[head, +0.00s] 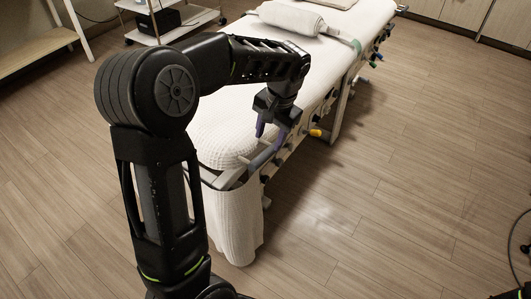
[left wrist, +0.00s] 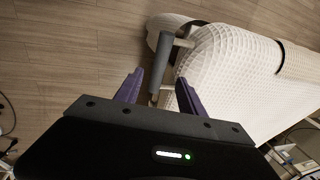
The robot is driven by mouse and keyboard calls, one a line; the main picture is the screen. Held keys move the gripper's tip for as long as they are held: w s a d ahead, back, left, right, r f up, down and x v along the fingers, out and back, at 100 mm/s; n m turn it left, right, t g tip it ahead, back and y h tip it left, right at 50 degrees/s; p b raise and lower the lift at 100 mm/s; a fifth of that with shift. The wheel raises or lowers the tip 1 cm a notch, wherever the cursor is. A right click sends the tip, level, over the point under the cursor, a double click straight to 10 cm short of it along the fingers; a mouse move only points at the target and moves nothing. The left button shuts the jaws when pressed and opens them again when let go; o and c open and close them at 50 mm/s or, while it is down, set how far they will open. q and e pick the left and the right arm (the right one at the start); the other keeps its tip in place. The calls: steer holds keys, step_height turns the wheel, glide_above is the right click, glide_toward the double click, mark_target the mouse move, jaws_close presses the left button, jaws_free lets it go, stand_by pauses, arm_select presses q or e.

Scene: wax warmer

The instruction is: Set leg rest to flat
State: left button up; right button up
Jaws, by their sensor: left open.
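The massage bed (head: 330,55) runs from the middle of the head view to the top right, covered in white cloth. Its leg rest (head: 222,128) is the near end, under a white waffle cover, which also shows in the left wrist view (left wrist: 235,65). A grey padded bar (head: 266,155) sits on a metal frame at the near side edge; in the left wrist view the bar (left wrist: 161,60) lies ahead, between the finger lines. My left gripper (head: 270,132) is open, with purple fingers (left wrist: 158,90), just above the bar and apparently empty.
Several coloured knobs, one yellow (head: 316,133), line the bed's side. A white towel (head: 238,222) hangs at the near end. A rolled towel (head: 291,18) lies on the bed. A trolley (head: 172,28) stands behind.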

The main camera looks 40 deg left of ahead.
mark_target(265, 153)
arm_select(q)
steer(key=shift+f, duration=0.1)
steer(key=shift+a+f, duration=0.25)
steer(key=shift+f, duration=1)
steer(key=shift+a+f, duration=0.2)
steer(key=shift+f, duration=1.1)
steer(key=shift+a+f, duration=0.25)
steer(key=shift+f, duration=1)
steer(key=shift+c, duration=0.5)
jaws_close()
